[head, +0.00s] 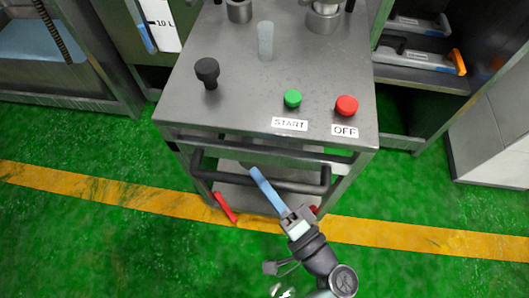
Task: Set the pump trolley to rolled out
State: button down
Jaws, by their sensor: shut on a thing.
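The pump trolley (225,115) is a grey steel cart with a flat top, at the middle of the head view. A black bar handle (304,187) runs across its near side, below the top. My gripper (260,180) comes from the lower right, and its light blue finger crosses over the handle left of its middle. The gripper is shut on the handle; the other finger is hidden. The trolley stands between cabinets, with its near end at the yellow floor line.
A red lever (224,208) sits low at the trolley's left. The top carries a black knob (207,71), a green START button (292,98) and a red OFF button (346,106). Cabinets flank it; a grey block (495,140) stands right. The near green floor is clear.

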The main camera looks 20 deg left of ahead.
jog(key=s+d+p, duration=0.1)
jog(key=s, duration=0.5)
jog(key=shift+d, duration=0.4)
jog(key=c, duration=0.7)
grip_release()
jog(key=p+v, duration=0.1)
jog(key=v, duration=1.2)
jog(key=shift+s, duration=0.1)
